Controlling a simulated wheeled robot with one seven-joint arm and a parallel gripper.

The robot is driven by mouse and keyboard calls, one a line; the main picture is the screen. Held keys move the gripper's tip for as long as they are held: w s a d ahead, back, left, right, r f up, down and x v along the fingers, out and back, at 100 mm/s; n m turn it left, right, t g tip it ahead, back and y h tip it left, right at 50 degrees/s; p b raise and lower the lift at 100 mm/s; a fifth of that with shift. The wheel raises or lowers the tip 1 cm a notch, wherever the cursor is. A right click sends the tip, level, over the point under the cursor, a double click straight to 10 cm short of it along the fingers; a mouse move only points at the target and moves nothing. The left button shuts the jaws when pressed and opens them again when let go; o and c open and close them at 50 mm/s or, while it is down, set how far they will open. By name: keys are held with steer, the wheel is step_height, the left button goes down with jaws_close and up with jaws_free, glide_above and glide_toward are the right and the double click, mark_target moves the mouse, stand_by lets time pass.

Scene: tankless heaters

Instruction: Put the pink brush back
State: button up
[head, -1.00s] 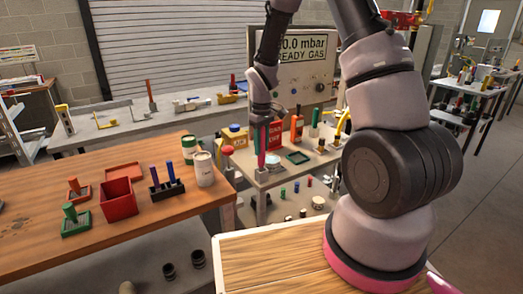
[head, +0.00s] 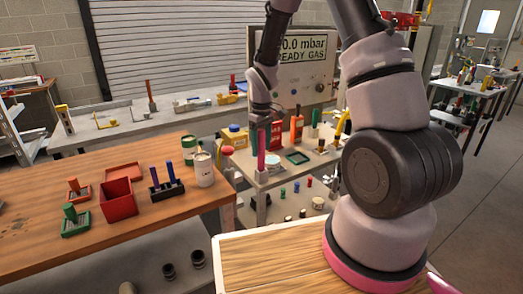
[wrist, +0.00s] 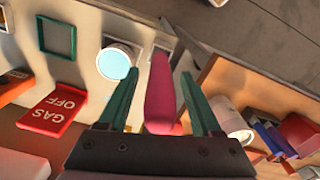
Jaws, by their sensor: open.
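The pink brush (head: 261,152) stands upright near the left edge of the small pale bench (head: 262,181), its handle between my gripper's fingers. In the wrist view the pink brush (wrist: 160,97) runs between the two teal fingers of my gripper (wrist: 157,85), with a gap on each side. My gripper (head: 261,142) is open around the handle, pointing down. The brush's far end meets a small pale square piece (wrist: 160,50) at the bench edge. Its bristles are hidden, and I cannot tell how deep it sits.
A round container with a light-blue top (wrist: 115,62), a dark green square frame (wrist: 57,37) and a red GAS OFF block (wrist: 52,110) are nearby. The wooden table (head: 120,228) at left holds a red bin (head: 119,199) and white can (head: 204,169).

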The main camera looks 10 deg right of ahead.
step_height(320, 180, up, 10)
steer(key=shift+r, duration=0.2)
steer(key=s+d+r+m+t, duration=0.2)
steer(key=s+r+m, duration=0.1)
steer(key=s+r, duration=0.4)
steer(key=s+d+r+m+t+y, duration=0.1)
steer(key=s+r+m, duration=0.3)
steer(key=s+r, duration=0.4)
steer(key=s+d+r+m+t+y, duration=0.1)
steer(key=s+d+r+m+t, duration=0.1)
steer(key=s+r, duration=0.5)
steer(key=shift+s+d+r+m+t, duration=0.15)
steer(key=shift+d+r+m+t, duration=0.35)
steer(key=shift+m+t, duration=0.5)
